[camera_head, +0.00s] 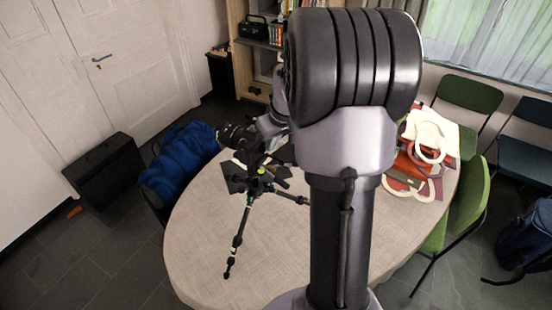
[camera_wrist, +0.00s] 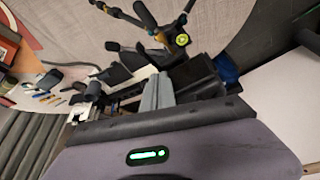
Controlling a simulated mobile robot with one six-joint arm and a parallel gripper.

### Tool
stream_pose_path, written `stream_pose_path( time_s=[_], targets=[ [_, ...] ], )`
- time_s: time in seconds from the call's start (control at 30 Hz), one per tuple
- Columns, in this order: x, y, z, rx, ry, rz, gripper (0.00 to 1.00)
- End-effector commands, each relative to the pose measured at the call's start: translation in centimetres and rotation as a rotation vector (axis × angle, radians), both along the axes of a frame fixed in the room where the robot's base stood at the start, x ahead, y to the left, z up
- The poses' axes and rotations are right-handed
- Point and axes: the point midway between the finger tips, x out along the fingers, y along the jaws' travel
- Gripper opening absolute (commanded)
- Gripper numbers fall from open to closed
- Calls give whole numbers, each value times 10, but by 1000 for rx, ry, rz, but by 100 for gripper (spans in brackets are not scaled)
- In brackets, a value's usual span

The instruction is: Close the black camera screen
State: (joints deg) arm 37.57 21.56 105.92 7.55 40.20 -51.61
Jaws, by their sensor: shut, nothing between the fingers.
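The black camera (camera_head: 237,135) sits on a black tripod (camera_head: 246,215) standing on the table. In the wrist view the tripod (camera_wrist: 180,40) is at the top, with a yellow-green round part near its centre. A dark body, probably the camera (camera_wrist: 195,77), lies just beyond my gripper. My gripper (camera_wrist: 156,92) is shut and empty, close beside this dark body; I cannot tell whether they touch. The camera screen cannot be told apart from the other black parts. In the head view my arm hides part of the tripod top and most of my gripper.
The round table (camera_head: 205,235) has a light cloth, clear at its front left. Red and white items (camera_head: 428,150) lie at its right side. A blue bag (camera_head: 183,160) is on a chair at the left. Green chairs (camera_head: 468,100) stand at the right. Small tools (camera_wrist: 48,97) lie left in the wrist view.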

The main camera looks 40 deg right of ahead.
Motion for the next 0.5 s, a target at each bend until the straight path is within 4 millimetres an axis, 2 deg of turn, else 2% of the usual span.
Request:
stream_pose_path(
  time_s=[0.5],
  targets=[
    [8,-1,1,-1,-2,-1,0]
  ],
)
